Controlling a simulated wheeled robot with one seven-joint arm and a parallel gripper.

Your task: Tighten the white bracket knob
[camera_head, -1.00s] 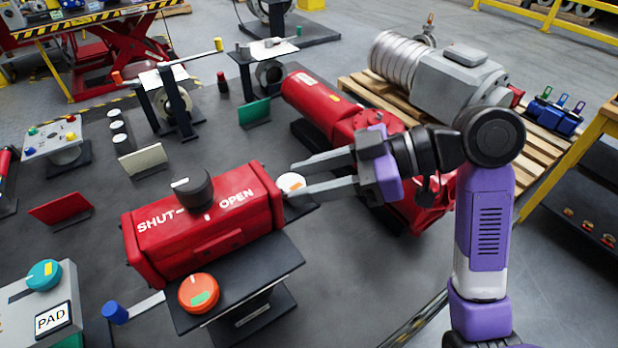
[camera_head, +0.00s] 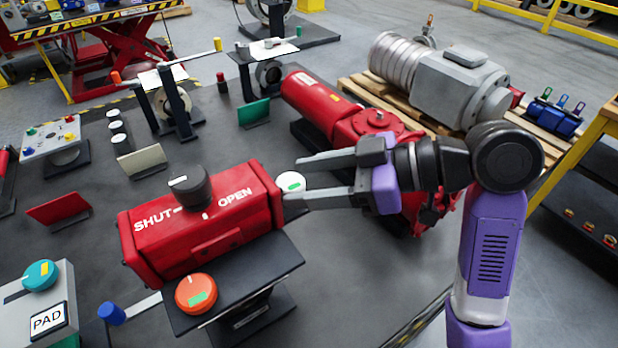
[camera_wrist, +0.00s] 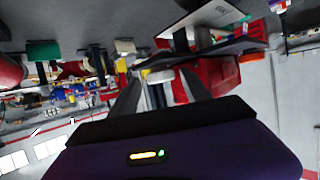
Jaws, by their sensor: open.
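The white bracket knob (camera_head: 291,182) is a small round knob at the right end of the red SHUT/OPEN actuator box (camera_head: 205,225). Its top face shows a green mark. My gripper (camera_head: 301,182) is open. Its two grey fingers reach in from the right, with one tip at the far side of the knob and one at the near side. A gap shows between the fingers and the knob. In the wrist view the white knob (camera_wrist: 159,76) appears between the spread fingers, small and partly dark, so I cannot tell contact there.
A black knob (camera_head: 189,186) stands on top of the red box. An orange knob (camera_head: 196,293) with a green mark sits on the dark shelf in front. A red cylinder actuator (camera_head: 322,104) lies behind my gripper. A pallet (camera_head: 390,97) stands at the back right.

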